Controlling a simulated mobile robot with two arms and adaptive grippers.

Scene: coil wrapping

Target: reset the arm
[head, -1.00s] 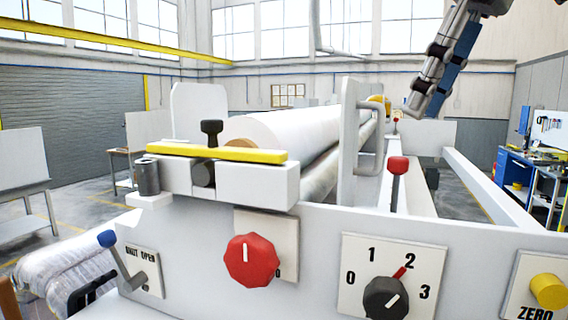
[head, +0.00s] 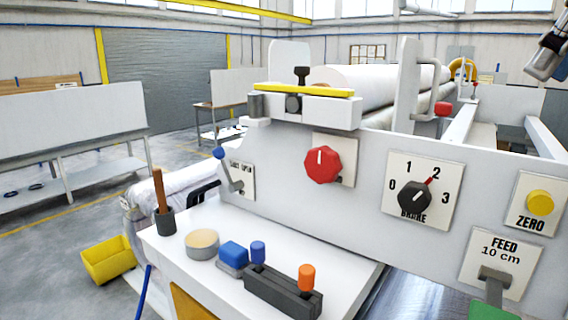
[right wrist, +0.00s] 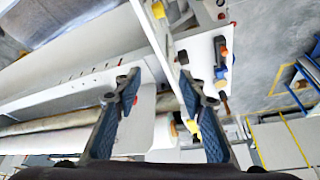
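My right gripper (head: 548,58) shows at the top right edge of the head view, raised above the machine and partly cut off. In the right wrist view its two blue-grey fingers (right wrist: 158,88) stand wide apart, with nothing held between them. The white wrapping machine (right wrist: 85,82) lies beyond the fingers there. My left gripper is in neither view.
The machine's front panel (head: 368,165) carries a red knob (head: 323,165), a brake dial (head: 414,197) and a yellow button (head: 540,201). A white side table (head: 200,275) holds several small items. A yellow bin (head: 108,262) stands on the floor left of it.

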